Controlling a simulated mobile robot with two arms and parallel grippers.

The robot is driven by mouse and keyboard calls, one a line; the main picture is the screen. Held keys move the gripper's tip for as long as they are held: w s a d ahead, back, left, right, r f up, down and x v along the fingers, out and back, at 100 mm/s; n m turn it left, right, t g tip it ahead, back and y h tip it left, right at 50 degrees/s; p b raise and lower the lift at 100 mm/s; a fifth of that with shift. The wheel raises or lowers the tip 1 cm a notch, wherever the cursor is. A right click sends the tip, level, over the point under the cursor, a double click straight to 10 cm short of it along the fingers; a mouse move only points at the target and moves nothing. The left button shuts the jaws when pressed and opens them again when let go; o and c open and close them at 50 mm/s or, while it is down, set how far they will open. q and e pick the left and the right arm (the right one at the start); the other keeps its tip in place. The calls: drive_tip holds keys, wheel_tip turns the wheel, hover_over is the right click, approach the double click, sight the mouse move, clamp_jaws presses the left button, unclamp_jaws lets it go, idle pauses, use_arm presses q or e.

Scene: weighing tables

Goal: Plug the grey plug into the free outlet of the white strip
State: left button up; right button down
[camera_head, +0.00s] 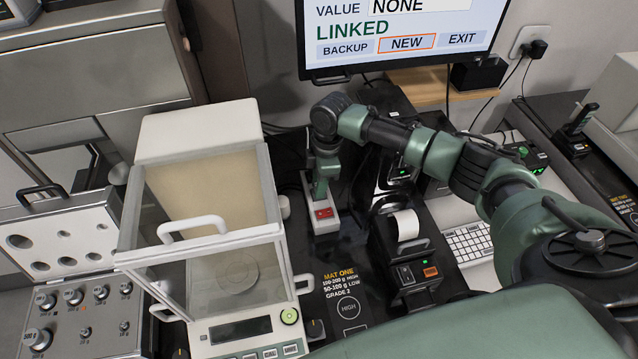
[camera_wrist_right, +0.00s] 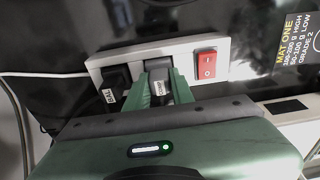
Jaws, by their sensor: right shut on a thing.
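The white strip (camera_head: 328,228) lies on the dark bench right of the balance, with a red switch (camera_head: 323,213) at its near end. In the right wrist view the strip (camera_wrist_right: 138,56) shows the red switch (camera_wrist_right: 207,64) on the right and a black plug (camera_wrist_right: 116,82) in the left outlet. My right gripper (camera_head: 320,192) points down over the strip. Its green fingers (camera_wrist_right: 160,86) are shut on the grey plug (camera_wrist_right: 159,89) at the middle outlet. The fingers hide the plug's contact with the strip, so I cannot tell whether it is seated. My left gripper is out of view.
The glass-sided balance (camera_head: 225,255) stands close on the left. A printer (camera_head: 408,245) with a paper roll stands on the right, with a keyboard (camera_head: 470,243) beyond it. A monitor (camera_head: 400,32) hangs above. An open weight case (camera_head: 75,290) is at far left.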

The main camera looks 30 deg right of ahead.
drive_tip(key=c, duration=1.1)
unclamp_jaws()
drive_tip(key=shift+f, duration=0.1)
drive_tip(key=shift+c, duration=0.2)
drive_tip(key=r, duration=0.2)
drive_tip(key=r+b, duration=0.1)
drive_tip(key=r, duration=0.2)
drive_tip(key=d+r, duration=0.1)
drive_tip(key=r, duration=0.1)
drive_tip(key=shift+s+r, duration=0.1)
drive_tip(key=shift+r, duration=0.25)
